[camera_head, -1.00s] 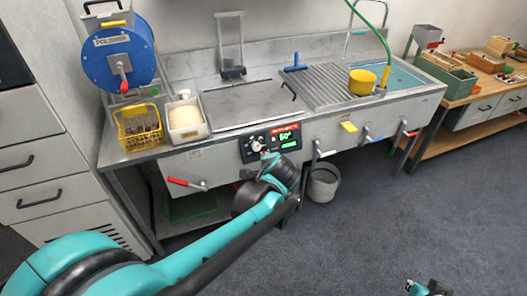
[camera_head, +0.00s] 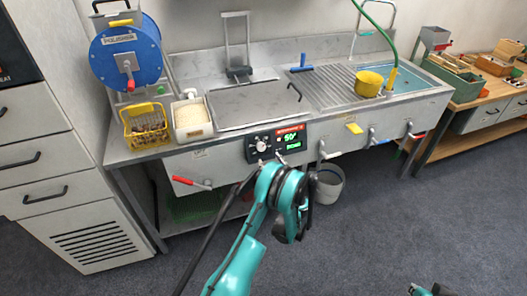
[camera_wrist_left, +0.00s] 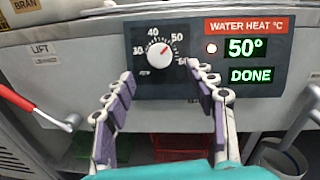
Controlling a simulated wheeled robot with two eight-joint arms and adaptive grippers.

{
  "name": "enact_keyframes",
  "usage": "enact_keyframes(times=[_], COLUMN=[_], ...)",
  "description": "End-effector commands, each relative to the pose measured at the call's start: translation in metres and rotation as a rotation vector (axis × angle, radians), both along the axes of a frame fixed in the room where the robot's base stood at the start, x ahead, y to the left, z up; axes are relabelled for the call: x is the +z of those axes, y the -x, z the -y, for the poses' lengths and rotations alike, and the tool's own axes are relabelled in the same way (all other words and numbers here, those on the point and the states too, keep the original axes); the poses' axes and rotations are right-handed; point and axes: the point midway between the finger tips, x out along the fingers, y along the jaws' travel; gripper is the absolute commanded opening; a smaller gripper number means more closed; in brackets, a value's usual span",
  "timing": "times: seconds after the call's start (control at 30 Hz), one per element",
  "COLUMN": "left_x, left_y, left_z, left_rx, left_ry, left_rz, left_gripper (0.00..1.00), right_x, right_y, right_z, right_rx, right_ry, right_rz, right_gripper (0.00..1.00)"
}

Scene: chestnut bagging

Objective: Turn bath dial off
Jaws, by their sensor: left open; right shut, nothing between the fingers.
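The white bath dial (camera_wrist_left: 159,58) sits on a dark control panel on the front of the sink unit; its red pointer aims up and right, near the 50 mark. It also shows in the head view (camera_head: 261,145). The panel's display (camera_wrist_left: 246,50) reads 50° and DONE in green. My left gripper (camera_wrist_left: 158,74) is open and empty, its fingers spread just below and in front of the dial, apart from it. In the head view its fingertips (camera_head: 270,160) are small and partly hidden by my arm. My right gripper (camera_head: 428,290) is at the bottom edge, mostly cut off.
A red-handled lever (camera_head: 192,183) sticks out left of the panel. Several valve levers line the front to the right. A grey bucket (camera_head: 329,186) stands on the floor below. The floor in front is clear.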

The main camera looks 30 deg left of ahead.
Motion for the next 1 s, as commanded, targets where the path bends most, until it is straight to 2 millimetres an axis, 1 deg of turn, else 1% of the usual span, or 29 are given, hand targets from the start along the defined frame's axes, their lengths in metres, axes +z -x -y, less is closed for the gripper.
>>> enact_keyframes(times=[0.17, 0.3, 0.43, 0.6, 0.83, 0.87, 0.9, 0.97, 1.0], left_x=[-0.003, -0.004, -0.003, -0.002, -0.001, -0.001, -0.001, -0.001, -0.001], left_y=[-0.012, -0.027, -0.037, -0.044, -0.045, -0.045, -0.045, -0.045, -0.045], left_z=[-0.019, -0.039, -0.053, -0.061, -0.061, -0.061, -0.061, -0.061, -0.061], left_rx=[0.004, 0.003, 0.002, 0.000, 0.000, 0.000, 0.000, 0.000, 0.000], left_ry=[-0.006, -0.005, -0.004, -0.003, -0.003, -0.003, -0.003, -0.003, -0.003], left_rz=[-0.003, -0.003, -0.002, -0.001, -0.001, -0.001, -0.001, -0.001, -0.001], left_gripper=[0.56, 0.56, 0.56, 0.56, 0.56, 0.53, 0.43, 0.27, 0.17], right_x=[-0.008, -0.015, -0.020, -0.022, -0.022, -0.022, -0.022, -0.022, -0.022], right_y=[0.000, 0.000, 0.000, 0.000, 0.000, 0.000, 0.000, 0.000, 0.000], right_z=[0.000, 0.000, 0.000, 0.000, 0.000, 0.000, 0.000, 0.000, 0.000], right_rx=[0.000, 0.000, 0.000, 0.000, 0.000, 0.000, 0.000, 0.000, 0.000], right_ry=[0.000, 0.000, 0.000, 0.000, 0.000, 0.000, 0.000, 0.000, 0.000], right_rz=[0.000, 0.000, 0.000, 0.000, 0.000, 0.000, 0.000, 0.000, 0.000], right_gripper=[0.00, 0.00, 0.00, 0.00, 0.00, 0.00, 0.00, 0.00, 0.00])
